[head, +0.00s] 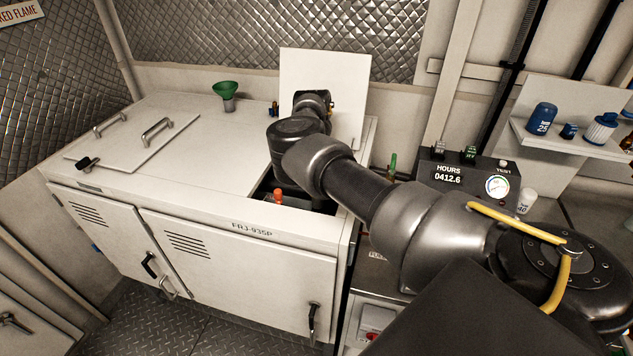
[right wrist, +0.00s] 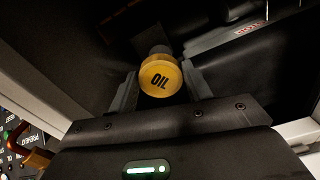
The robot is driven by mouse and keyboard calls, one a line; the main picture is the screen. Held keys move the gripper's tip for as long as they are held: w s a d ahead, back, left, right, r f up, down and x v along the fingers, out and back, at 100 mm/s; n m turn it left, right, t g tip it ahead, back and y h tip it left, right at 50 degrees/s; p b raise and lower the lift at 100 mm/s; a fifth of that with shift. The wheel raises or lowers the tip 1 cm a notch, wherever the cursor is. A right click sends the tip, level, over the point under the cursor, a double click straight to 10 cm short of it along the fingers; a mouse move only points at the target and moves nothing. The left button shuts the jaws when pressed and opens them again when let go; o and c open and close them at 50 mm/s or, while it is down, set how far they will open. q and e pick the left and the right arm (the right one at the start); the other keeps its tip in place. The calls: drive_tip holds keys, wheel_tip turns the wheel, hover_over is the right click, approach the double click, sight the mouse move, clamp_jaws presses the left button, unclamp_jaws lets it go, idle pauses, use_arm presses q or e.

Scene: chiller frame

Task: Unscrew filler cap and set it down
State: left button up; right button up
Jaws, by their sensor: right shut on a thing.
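The round yellow filler cap marked OIL (right wrist: 160,79) sits between the two dark fingers of my right gripper (right wrist: 161,82) in the right wrist view. The gripper is shut on it. A short dark cylindrical part (right wrist: 160,50) shows just behind the cap; I cannot tell whether the cap is still threaded on it. In the head view my right arm reaches across to the opening in the white cabinet top, and its wrist (head: 312,103) hides the fingers and most of the cap. My left gripper is not in view.
The white cabinet (head: 240,240) has a raised panel (head: 345,75) at the back and a flat lid with handles (head: 130,145). A green funnel (head: 226,92) stands on its top, which is otherwise mostly clear. An orange-topped part (head: 278,196) sits in the opening. An hours gauge box (head: 465,180) is at right.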

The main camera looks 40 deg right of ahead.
drive_tip(key=shift+d+r+n+p, duration=0.1)
drive_tip(key=shift+r+n+p, duration=0.1)
drive_tip(key=shift+n+p, duration=1.7)
drive_tip(key=shift+s+f+n, duration=0.1)
drive_tip(key=shift+f+n, duration=0.05)
drive_tip(key=shift+n, duration=0.65)
drive_tip(key=o, duration=1.1)
drive_tip(key=shift+f, duration=0.1)
drive_tip(key=shift+c, duration=0.2)
